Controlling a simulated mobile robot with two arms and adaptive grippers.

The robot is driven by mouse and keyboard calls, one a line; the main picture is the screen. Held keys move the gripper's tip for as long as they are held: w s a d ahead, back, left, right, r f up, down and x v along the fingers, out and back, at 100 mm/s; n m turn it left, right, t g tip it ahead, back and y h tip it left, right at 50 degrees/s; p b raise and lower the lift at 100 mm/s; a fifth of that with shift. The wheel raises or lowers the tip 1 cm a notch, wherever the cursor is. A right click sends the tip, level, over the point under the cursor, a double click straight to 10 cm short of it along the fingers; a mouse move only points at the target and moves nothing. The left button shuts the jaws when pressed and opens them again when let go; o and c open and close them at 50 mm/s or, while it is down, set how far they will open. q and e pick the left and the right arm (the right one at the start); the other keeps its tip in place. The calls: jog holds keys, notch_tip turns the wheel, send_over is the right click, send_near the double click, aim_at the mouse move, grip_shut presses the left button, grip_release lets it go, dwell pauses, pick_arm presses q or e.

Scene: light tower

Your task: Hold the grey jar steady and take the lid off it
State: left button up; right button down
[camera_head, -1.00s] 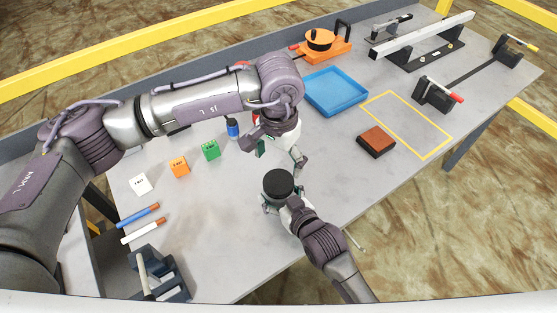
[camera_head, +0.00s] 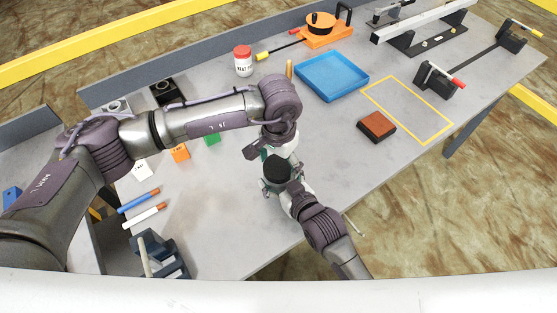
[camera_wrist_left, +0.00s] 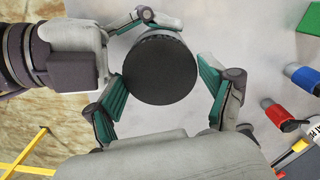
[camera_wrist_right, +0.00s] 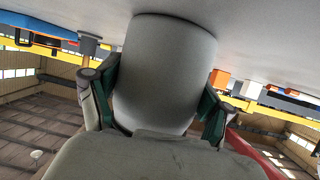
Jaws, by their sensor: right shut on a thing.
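The grey jar (camera_wrist_right: 168,70) stands on the table between the fingers of my right gripper (camera_wrist_right: 158,98), whose pads press on its sides. Its round black lid (camera_head: 276,169) is on top, and it also shows in the left wrist view (camera_wrist_left: 160,70). My left gripper (camera_head: 272,155) is at the lid from the far side. In the left wrist view its two teal-padded fingers stand apart, one on either side of the lid, close to its rim. Whether they touch it I cannot tell. In the head view the jar body is mostly hidden by my grippers.
A brown block (camera_head: 376,126), a yellow outlined area (camera_head: 437,132) and a blue tray (camera_head: 309,84) lie to the right. Markers (camera_head: 139,201), small boxes and a red-lidded jar (camera_head: 243,60) are left and behind. The table between tray and grippers is clear.

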pick_arm(q)
jog(key=c, duration=0.7)
jog(key=n, duration=0.6)
jog(key=shift+n, duration=0.4)
jog(key=n, duration=0.6)
jog(key=shift+n, duration=0.3)
pick_arm(e)
jog(key=shift+f, duration=0.1)
pick_arm(q)
jog(key=n, duration=0.8)
jog(key=shift+n, duration=0.4)
jog(key=n, duration=0.6)
jog(key=shift+n, duration=0.3)
jog(key=n, duration=0.6)
jog(key=shift+n, duration=0.3)
jog(key=n, duration=0.6)
jog(key=shift+r+n, duration=0.1)
jog(key=shift+n, duration=0.2)
jog(key=n, duration=0.6)
jog(key=shift+n, duration=0.4)
jog(key=n, duration=0.5)
jog(key=shift+a, duration=0.1)
jog(key=shift+r, duration=0.25)
jog(key=shift+r, duration=0.9)
